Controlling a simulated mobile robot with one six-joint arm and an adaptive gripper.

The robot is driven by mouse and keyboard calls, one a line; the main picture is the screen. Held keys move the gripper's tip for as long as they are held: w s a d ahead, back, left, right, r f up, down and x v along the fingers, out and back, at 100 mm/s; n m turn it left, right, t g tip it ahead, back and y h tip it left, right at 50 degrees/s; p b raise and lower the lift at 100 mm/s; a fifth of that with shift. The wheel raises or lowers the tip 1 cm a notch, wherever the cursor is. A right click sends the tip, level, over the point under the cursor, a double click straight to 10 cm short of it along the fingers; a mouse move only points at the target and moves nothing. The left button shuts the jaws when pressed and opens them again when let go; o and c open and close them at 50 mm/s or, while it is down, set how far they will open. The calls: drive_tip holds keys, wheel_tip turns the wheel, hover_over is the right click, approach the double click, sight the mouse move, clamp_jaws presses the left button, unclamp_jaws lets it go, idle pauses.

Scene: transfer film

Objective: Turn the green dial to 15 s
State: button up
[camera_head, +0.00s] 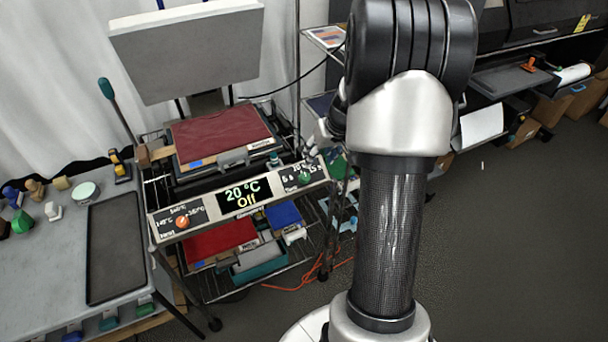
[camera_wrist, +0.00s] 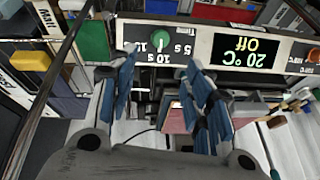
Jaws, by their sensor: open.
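The green dial (camera_head: 304,178) is at the right end of the press's front control panel (camera_head: 202,218), below the labels 5 s, 10 s and 15 s. It also shows in the wrist view (camera_wrist: 159,38), upside down, near the top. I cannot make out which label its pointer marks. My gripper (camera_wrist: 160,66) is open and empty, its two blue-padded fingers spread apart. In the wrist view the dial lies just beyond the fingertips, roughly between them, apart from both. In the head view the gripper is largely hidden behind my arm, close to the panel's right end.
The panel's display (camera_head: 243,193) reads 20 °C Off. An orange dial (camera_head: 183,222) is at the panel's left end. The press's raised grey plate (camera_head: 190,50) stands behind the red pad (camera_head: 220,132). A grey worktable (camera_head: 60,275) with stamps is at left; shelves lie below the press.

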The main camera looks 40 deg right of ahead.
sight(306, 176)
drive_tip(key=b+x, duration=0.2)
drive_tip(key=x, duration=1.2)
drive_tip(key=shift+a+f+b, duration=0.1)
drive_tip(key=shift+b, duration=0.25)
drive_tip(key=shift+c, duration=0.5)
drive_tip(key=c, duration=1)
